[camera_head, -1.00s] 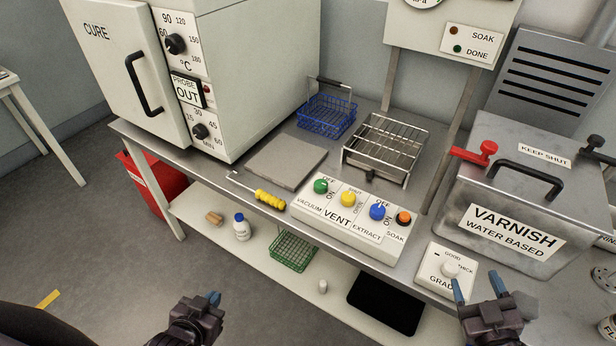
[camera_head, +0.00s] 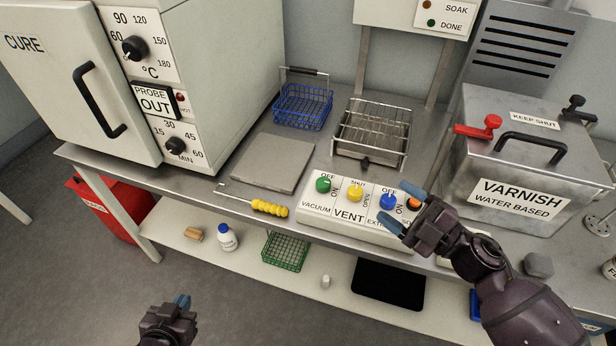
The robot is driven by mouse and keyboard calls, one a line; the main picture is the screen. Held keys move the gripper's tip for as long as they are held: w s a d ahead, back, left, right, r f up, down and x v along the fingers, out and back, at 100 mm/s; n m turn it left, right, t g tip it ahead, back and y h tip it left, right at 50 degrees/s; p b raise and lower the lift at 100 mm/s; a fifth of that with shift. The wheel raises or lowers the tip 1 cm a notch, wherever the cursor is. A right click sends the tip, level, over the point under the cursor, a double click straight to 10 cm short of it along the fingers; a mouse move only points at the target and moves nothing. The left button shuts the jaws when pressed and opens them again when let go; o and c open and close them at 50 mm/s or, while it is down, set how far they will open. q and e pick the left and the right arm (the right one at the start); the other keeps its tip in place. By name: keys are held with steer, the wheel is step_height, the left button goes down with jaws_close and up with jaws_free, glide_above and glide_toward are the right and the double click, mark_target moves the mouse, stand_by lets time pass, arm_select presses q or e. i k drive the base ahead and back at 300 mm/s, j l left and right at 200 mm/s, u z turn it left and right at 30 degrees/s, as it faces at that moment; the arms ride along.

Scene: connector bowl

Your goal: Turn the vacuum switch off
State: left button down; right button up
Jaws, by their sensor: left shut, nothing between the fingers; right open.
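The vacuum switch (camera_head: 323,184) is a green knob at the left end of the white control panel (camera_head: 343,232), with OFF and ON marks beside it and VACUUM below. Its exact pointing is too small to tell. My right gripper (camera_head: 402,212) is open and empty, over the right part of the panel by the blue extract knob (camera_head: 388,201) and orange soak button (camera_head: 413,202). It hides part of the EXTRACT and SOAK labels. My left gripper (camera_head: 182,303) is shut and empty, low in the picture, in front of the bench and well away from the panel.
A yellow vent knob (camera_head: 355,193) sits just right of the green one. A yellow-handled tool (camera_head: 268,207) lies left of the panel, and a grey plate (camera_head: 273,163) behind it. A wire rack (camera_head: 372,135) and the varnish tank (camera_head: 545,180) stand behind and right.

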mark_target(322, 184)
steer(key=i+j, duration=0.1)
steer(key=j, duration=0.45)
steer(key=i+j+z, duration=0.1)
steer(key=j, duration=0.45)
steer(key=i+j, duration=0.1)
steer(key=j, duration=0.5)
